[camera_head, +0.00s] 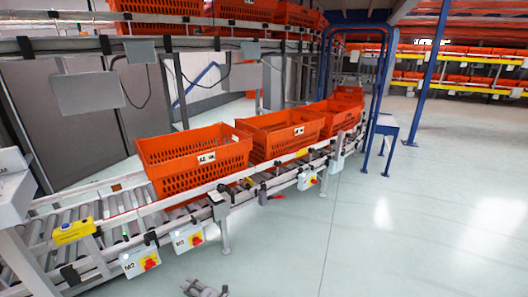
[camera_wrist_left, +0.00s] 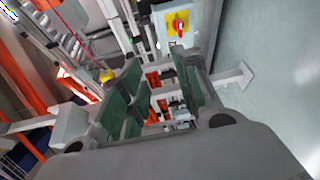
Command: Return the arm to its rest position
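My left gripper (camera_head: 205,288) shows at the bottom edge of the head view, over the pale floor in front of the conveyor; most of its arm is out of the picture. In the left wrist view its green-padded fingers (camera_wrist_left: 160,95) stand apart with a gap between them, and no held object shows in the gap. My right gripper is not in view. Orange totes stand in a row on the roller conveyor: the nearest tote (camera_head: 196,160), a middle tote (camera_head: 280,135) and a farther one (camera_head: 337,116). The gripper is apart from all of them.
The roller conveyor (camera_head: 120,206) runs from lower left to the back, with control boxes (camera_head: 139,261) on its near side. A red and yellow switch (camera_wrist_left: 178,24) shows in the wrist view. A blue frame (camera_head: 388,90) stands behind. Open floor (camera_head: 420,220) lies to the right.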

